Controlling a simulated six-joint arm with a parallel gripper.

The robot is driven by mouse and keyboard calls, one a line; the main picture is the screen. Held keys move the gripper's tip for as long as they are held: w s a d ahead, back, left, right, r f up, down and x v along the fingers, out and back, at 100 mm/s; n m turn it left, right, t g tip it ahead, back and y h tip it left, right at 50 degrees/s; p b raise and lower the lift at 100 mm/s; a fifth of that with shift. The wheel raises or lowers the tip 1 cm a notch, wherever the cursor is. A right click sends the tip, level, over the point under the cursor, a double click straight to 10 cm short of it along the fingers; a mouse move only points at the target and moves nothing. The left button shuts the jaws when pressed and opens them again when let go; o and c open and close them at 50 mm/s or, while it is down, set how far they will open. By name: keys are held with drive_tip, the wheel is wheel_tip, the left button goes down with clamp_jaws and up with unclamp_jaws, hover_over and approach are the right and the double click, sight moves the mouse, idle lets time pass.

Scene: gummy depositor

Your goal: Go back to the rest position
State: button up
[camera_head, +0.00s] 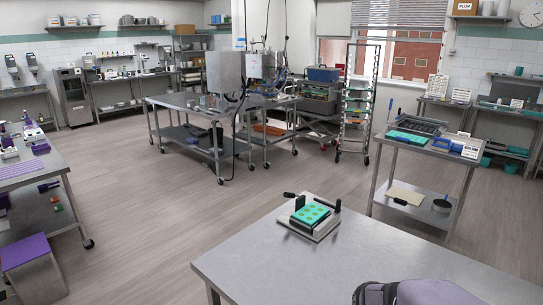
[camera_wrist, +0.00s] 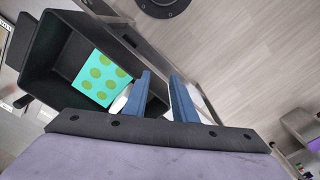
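In the wrist view my gripper (camera_wrist: 162,76) shows two blue fingers standing apart with a gap between them. It is open, and nothing shows between the fingertips. Beyond the fingers is a dark, open box-like holder (camera_wrist: 60,50). A teal sheet with green rounds (camera_wrist: 101,76) lies in it, left of the fingers and apart from them. In the head view a teal mold with green rounds (camera_head: 311,213) lies on a metal plate with black handles (camera_head: 323,232) on the near table. My grey-purple arm part shows at the bottom right; the fingers are out of that view.
The near steel table (camera_head: 245,262) is mostly bare around the plate. A cart (camera_head: 420,152) with a dark tray stands behind at right. A rack (camera_head: 357,100) and a machine table (camera_head: 190,103) stand farther back. The floor (camera_head: 170,205) between is clear.

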drive_tip(key=s+a+f+n+b, duration=0.2)
drive_tip(key=s+a+f+b, duration=0.15)
drive_tip(key=s, duration=0.25)
wheel_tip(320, 180, up, 14)
drive_tip(key=p, duration=1.4)
drive_tip(key=f+b, duration=0.5)
drive_tip(key=shift+a+f+b, duration=0.2)
drive_tip(key=shift+f+b, duration=0.05)
drive_tip(key=shift+b, duration=0.1)
